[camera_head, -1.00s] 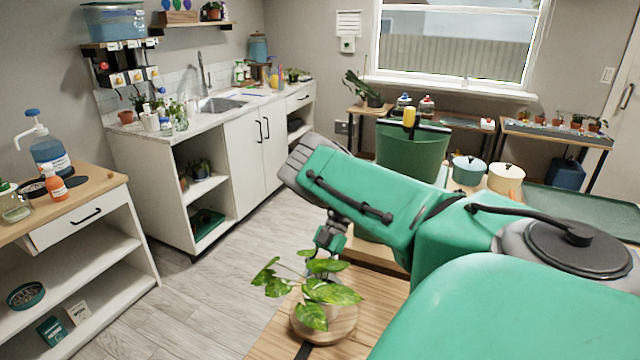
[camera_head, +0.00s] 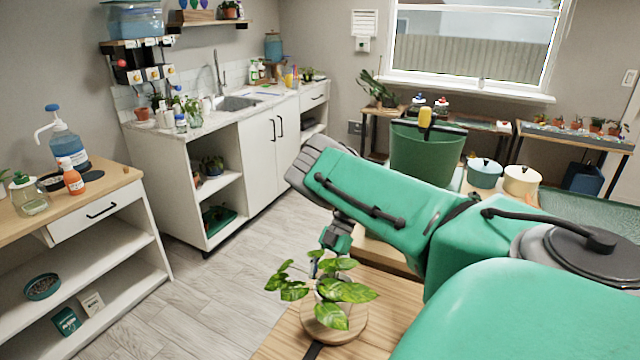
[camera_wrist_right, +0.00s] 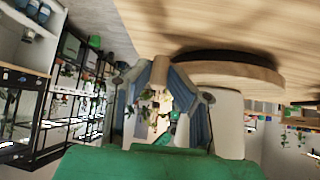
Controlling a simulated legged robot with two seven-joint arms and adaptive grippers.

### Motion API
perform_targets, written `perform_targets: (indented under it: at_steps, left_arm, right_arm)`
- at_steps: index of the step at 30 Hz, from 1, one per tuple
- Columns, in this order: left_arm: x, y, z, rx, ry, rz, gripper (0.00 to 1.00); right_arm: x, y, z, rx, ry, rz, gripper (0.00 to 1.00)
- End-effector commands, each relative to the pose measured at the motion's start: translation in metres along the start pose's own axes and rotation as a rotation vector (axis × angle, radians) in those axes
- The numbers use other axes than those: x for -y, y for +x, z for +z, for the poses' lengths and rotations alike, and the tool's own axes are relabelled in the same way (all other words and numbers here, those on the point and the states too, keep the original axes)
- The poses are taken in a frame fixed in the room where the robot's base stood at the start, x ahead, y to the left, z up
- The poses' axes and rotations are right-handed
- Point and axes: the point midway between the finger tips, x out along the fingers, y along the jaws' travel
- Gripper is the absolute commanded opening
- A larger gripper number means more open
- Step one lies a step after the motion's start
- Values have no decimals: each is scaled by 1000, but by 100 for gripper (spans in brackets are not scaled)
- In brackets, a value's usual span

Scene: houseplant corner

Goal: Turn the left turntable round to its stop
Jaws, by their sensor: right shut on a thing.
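The left turntable is a round wooden disc (camera_head: 345,331) at the near edge of the wooden table, with a leafy green plant (camera_head: 347,291) on it. The leaves hide most of the pot. My right arm reaches in from the right, and its gripper (camera_head: 319,262) is at the far side of the plant, partly hidden by leaves. In the right wrist view the disc's edge (camera_wrist_right: 235,76) is close above the gripper (camera_wrist_right: 160,95). The gripper is shut on a small tan peg (camera_wrist_right: 160,69) beside the disc. My left gripper is not in view.
A dark strip (camera_head: 313,351) lies on the table in front of the disc. A green bin (camera_head: 420,155), a teal pot (camera_head: 485,173) and a cream pot (camera_head: 522,180) stand beyond my arm. Open floor (camera_head: 225,300) lies left of the table.

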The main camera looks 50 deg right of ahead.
Motion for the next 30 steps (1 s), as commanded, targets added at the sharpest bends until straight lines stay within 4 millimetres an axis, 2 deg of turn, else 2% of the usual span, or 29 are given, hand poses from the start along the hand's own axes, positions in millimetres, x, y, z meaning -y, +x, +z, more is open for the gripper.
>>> perform_targets:
  at_steps: [1,3,4,5,21,26,30]
  left_arm:
    - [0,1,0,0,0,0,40]
    - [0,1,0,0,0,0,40]
    - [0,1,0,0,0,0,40]
    - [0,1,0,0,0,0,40]
    - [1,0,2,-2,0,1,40]
    - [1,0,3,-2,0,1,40]
    - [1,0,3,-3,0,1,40]
  right_arm:
    - [4,8,3,-1,9,-11,0]
    - [4,8,2,-1,9,-11,0]
    - [4,8,2,-1,8,-11,27]
    - [4,8,2,-1,8,-10,34]
    - [4,1,-2,-1,2,-3,34]
    - [2,-14,-16,-1,2,0,34]
    - [2,-34,-36,-1,0,-1,34]
